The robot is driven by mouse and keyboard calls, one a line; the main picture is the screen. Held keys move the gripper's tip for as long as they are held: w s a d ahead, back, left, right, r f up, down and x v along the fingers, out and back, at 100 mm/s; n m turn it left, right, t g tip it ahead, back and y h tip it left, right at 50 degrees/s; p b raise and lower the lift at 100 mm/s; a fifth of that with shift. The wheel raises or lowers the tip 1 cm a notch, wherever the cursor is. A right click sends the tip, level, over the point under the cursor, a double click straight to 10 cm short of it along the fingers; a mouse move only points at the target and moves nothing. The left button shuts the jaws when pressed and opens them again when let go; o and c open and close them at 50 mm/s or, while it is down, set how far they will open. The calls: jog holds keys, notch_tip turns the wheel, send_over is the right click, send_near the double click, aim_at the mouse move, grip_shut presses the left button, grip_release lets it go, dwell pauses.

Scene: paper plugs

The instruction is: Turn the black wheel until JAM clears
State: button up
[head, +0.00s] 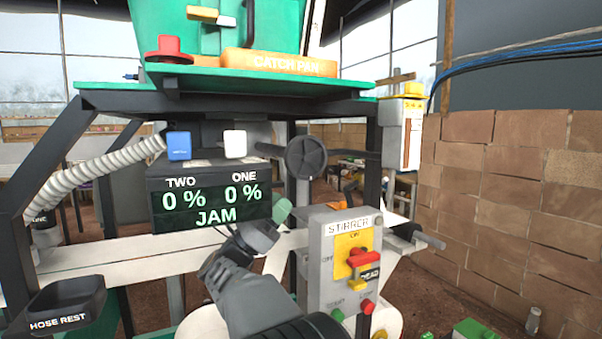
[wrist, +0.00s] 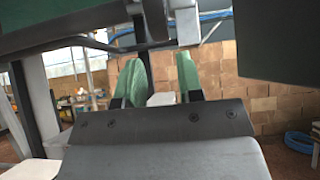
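The black wheel (head: 306,158) is a round spoked handwheel facing me in the head view, right of the display box. The display (head: 212,205) reads TWO 0 %, ONE 0 % and JAM in green. My gripper (head: 279,212) is below and a little left of the wheel in the head view, apart from it in the picture; one green fingertip shows. In the wrist view my gripper (wrist: 160,78) has its two green fingers apart, with nothing held between them. I cannot make out the wheel for sure in the wrist view.
The grey STIRRER box (head: 340,260), with a red switch and buttons, stands close right of my arm. A green shelf edge (head: 240,87) with the orange CATCH PAN (head: 278,63) is above. A black HOSE REST (head: 65,305) is at lower left. A brick wall (head: 520,200) is at right.

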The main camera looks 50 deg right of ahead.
aim_at(301, 177)
jog(key=p+x, duration=0.1)
jog(key=x, duration=0.7)
